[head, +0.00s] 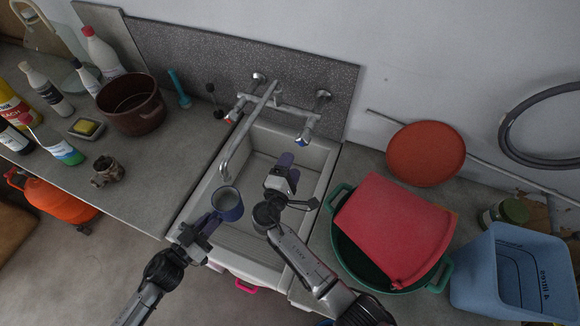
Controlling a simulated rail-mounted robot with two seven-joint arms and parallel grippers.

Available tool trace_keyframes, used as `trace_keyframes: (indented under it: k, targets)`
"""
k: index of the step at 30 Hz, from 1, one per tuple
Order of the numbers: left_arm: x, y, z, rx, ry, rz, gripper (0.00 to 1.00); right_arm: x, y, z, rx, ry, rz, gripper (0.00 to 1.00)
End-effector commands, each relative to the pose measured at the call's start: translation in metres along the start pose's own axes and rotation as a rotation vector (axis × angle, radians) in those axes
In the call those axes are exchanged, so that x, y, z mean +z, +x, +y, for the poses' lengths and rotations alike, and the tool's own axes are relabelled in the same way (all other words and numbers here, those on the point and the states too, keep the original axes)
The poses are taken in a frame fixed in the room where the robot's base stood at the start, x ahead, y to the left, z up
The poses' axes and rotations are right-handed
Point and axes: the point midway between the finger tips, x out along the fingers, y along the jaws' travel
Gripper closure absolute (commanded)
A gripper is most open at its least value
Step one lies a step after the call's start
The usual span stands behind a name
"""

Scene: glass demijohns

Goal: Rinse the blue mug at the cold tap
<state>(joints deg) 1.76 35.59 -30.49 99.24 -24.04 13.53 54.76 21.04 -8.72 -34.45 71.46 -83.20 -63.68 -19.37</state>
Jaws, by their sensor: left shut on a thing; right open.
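The blue mug (235,213) is held over the left part of the sink (322,160), its open top facing up toward the camera. My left gripper (217,218) is shut on the mug at its near left side. The tap spout (224,168) ends just above the mug in the picture; I cannot tell whether it is directly over the opening. No water stream shows. The cold tap (305,136), with a blue mark, is on the right of the mixer. My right gripper (284,168) is open and empty over the sink, below the cold tap in the picture.
A red-marked tap (232,117) is on the mixer's left. A green tub (350,255) with a red cloth (395,225) stands right of the sink, beside a blue bin (475,275). A brown pot (130,122) and several bottles crowd the left counter.

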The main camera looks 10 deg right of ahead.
Motion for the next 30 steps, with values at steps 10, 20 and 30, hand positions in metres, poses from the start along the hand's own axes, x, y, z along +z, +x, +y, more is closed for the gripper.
trace_keyframes:
  k: [10, 20, 30]
  targets:
    - [-0.002, -0.021, 0.016, 0.0, -0.001, 0.0, 1.0, 0.003, 0.0, 0.01, 0.0, 0.0, 0.0, 0.3]
    - [-0.002, -0.04, 0.03, 0.0, -0.002, 0.001, 1.0, 0.005, 0.0, 0.017, 0.0, 0.0, 0.0, 0.3]
    - [-0.002, -0.056, 0.042, 0.001, 0.001, 0.002, 1.0, 0.006, 0.0, 0.023, 0.0, 0.0, 0.0, 0.3]
